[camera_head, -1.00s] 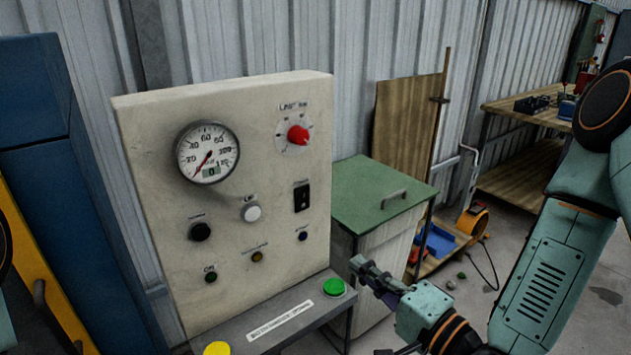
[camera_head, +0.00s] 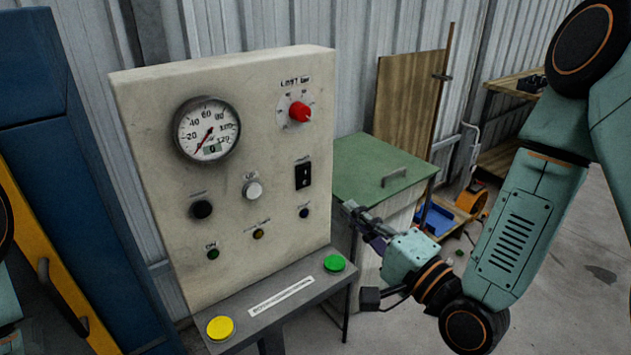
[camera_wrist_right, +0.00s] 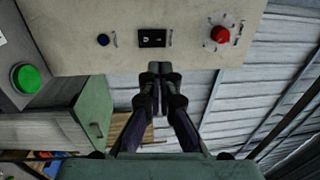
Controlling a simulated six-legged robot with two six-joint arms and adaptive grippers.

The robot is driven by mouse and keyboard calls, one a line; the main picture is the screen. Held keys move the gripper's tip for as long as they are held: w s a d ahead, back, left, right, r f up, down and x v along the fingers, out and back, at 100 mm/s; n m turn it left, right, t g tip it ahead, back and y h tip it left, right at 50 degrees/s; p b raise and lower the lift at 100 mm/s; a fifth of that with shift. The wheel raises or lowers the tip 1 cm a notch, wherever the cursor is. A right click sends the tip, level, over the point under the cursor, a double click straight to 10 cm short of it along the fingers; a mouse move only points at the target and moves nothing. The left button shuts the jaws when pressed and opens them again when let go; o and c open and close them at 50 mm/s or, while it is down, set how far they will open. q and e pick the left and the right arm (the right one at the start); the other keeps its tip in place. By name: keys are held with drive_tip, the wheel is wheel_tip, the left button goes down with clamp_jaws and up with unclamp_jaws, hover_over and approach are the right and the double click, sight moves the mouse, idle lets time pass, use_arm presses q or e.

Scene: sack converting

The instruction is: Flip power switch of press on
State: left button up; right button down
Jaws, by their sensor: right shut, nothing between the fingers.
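The press's control panel (camera_head: 140,130) is a cream upright box. Its black rocker power switch (camera_head: 303,175) sits on the right side of the face, below the red knob (camera_head: 299,112). My right gripper (camera_head: 352,210) is shut and empty, to the right of the panel and lower than the switch. In the right wrist view the closed fingertips (camera_wrist_right: 159,68) show just below the switch (camera_wrist_right: 152,38) in the picture; I cannot tell the exact gap, but they look apart. A sliver of my left arm shows at the left edge; its gripper is not seen.
A gauge (camera_head: 207,130), a white button (camera_head: 253,190) and a black knob (camera_head: 202,210) are on the panel. Green (camera_head: 334,263) and yellow (camera_head: 220,328) buttons sit on the ledge below. A green-topped cabinet (camera_head: 372,165) stands close behind my right gripper.

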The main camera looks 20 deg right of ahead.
sight(306, 171)
drive_tip(key=p+x, duration=0.1)
drive_tip(key=x, duration=0.9)
drive_tip(key=shift+w+a+r, duration=0.1)
drive_tip(key=shift+w+r, duration=0.05)
drive_tip(key=shift+w, duration=0.2)
drive_tip(key=shift+w+a+r+g+p, duration=0.1)
drive_tip(key=shift+w+r+g+p, duration=0.2)
drive_tip(key=shift+p, duration=0.5)
drive_tip(key=shift+s+f, duration=0.1)
drive_tip(key=shift+f, duration=0.1)
